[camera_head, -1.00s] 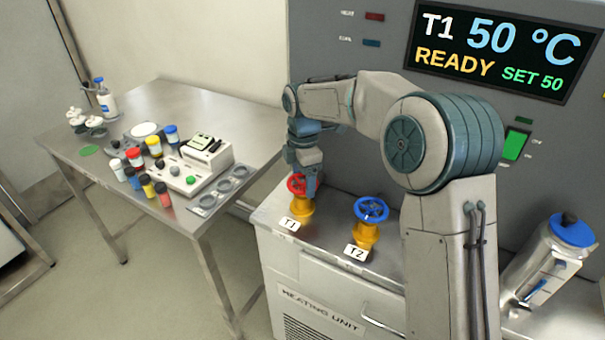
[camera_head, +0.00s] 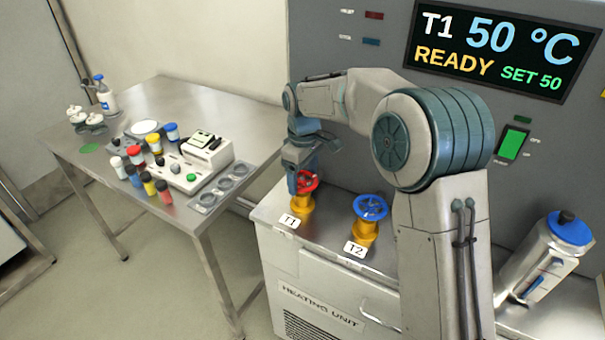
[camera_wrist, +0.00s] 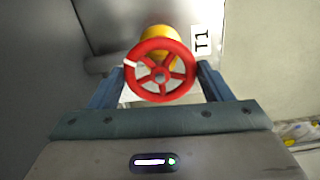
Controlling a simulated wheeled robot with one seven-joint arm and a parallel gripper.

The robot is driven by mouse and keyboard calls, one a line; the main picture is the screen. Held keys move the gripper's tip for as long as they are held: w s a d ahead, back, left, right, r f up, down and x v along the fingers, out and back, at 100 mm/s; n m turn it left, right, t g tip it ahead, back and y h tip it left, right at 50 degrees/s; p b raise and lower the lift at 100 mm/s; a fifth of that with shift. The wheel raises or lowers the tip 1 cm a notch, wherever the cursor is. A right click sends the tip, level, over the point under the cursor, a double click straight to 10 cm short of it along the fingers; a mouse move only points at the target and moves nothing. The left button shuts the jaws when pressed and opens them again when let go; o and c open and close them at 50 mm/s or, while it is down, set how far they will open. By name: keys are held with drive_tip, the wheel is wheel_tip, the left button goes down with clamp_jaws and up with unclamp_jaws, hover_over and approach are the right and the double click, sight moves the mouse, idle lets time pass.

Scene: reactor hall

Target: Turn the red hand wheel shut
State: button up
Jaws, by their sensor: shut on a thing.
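The red hand wheel (camera_head: 306,182) sits on a yellow valve body (camera_head: 301,205) beside the label T1 (camera_head: 290,221). In the wrist view the red wheel (camera_wrist: 160,71) fills the space between my fingers, with a white mark on its rim at the upper left. My gripper (camera_wrist: 161,76) is shut on the wheel, one finger at each side of the rim. In the head view my gripper (camera_head: 299,178) comes down onto the wheel from above, and its fingers partly hide the wheel's left side.
A blue hand wheel (camera_head: 370,207) on a yellow valve stands to the right, by the label T2 (camera_head: 355,250). The display (camera_head: 500,45) reads T1 50 °C, READY, SET 50. A steel table (camera_head: 75,150) with bottles and small jars stands left. A blue-lidded canister (camera_head: 545,260) is at right.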

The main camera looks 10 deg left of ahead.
drive_tip(key=m, duration=0.4)
drive_tip(key=shift+r+m, duration=0.1)
drive_tip(key=shift+m, duration=0.2)
drive_tip(key=m, duration=0.3)
drive_tip(key=shift+a+m, duration=0.1)
drive_tip(key=shift+m, duration=0.3)
drive_tip(key=m, duration=0.7)
drive_tip(key=m+p, duration=0.1)
drive_tip(key=m, duration=0.5)
drive_tip(key=shift+a+r+m, duration=0.1)
drive_tip(key=shift+m, duration=0.2)
drive_tip(key=m+p, duration=0.1)
drive_tip(key=m, duration=0.4)
drive_tip(key=shift+w, duration=0.1)
drive_tip(key=shift+m, duration=0.4)
drive_tip(key=o, duration=1)
